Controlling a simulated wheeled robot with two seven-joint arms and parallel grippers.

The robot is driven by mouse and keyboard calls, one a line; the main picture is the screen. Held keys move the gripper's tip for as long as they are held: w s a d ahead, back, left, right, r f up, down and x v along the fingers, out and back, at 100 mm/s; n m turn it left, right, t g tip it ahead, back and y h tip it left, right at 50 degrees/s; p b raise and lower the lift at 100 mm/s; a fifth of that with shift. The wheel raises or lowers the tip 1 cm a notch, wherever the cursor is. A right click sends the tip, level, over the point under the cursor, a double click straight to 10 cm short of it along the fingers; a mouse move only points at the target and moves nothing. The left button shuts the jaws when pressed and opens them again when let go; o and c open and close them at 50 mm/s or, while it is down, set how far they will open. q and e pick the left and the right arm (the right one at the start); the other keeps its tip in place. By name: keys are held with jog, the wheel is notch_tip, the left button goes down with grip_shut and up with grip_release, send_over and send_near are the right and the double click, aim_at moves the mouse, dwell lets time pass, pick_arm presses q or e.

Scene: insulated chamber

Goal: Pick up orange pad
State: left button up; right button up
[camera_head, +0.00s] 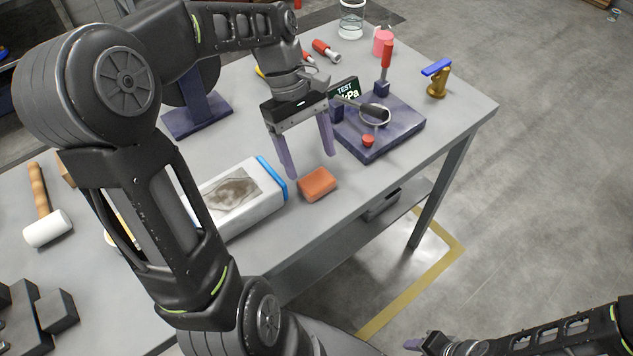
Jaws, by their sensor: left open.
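The orange pad (317,184) is a small block lying flat on the grey table near its front edge. It is just right of a white box with a blue rim (240,199). My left gripper (311,167) is open and empty, its two purple-grey fingers pointing down. The fingertips are above and slightly behind the pad, and I cannot tell their exact height. The pad is not between the fingers. My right gripper (428,343) is low at the bottom right, away from the table, and only partly visible, so its jaw state is unclear.
A purple base (403,131) with a gauge sign and a red handle stands behind and right of the pad. A brass piece with a blue handle (437,80) is near the right corner. A white mallet (47,229) and dark blocks lie left. The table's front edge (345,204) is close.

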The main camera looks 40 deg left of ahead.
aim_at(316, 180)
pick_arm(q)
jog(key=shift+x, duration=2.6)
jog(key=shift+a, duration=0.15)
jog(key=shift+c, duration=0.2)
jog(key=c, duration=1.1)
